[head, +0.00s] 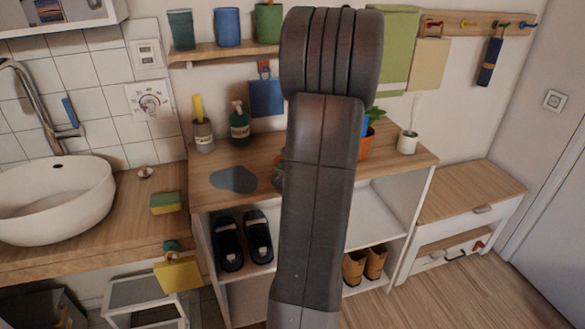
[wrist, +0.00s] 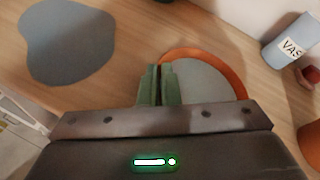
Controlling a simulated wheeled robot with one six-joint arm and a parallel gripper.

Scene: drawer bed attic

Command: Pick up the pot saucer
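The pot saucer (wrist: 236,83) is a round dish with an orange rim and a grey inside, in the wrist view, over the wooden top. My gripper (wrist: 160,68) has its two green fingers nearly together at the saucer's left rim, and the rim runs in between the fingertips. The fingers look shut on the rim. The lower part of the saucer is hidden behind my gripper's body. In the head view my arm hides nearly all of the saucer and the fingers.
A soap bottle (head: 239,125) and a tool holder (head: 203,136) stand at the back left. A white pot (head: 407,143) stands far right.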

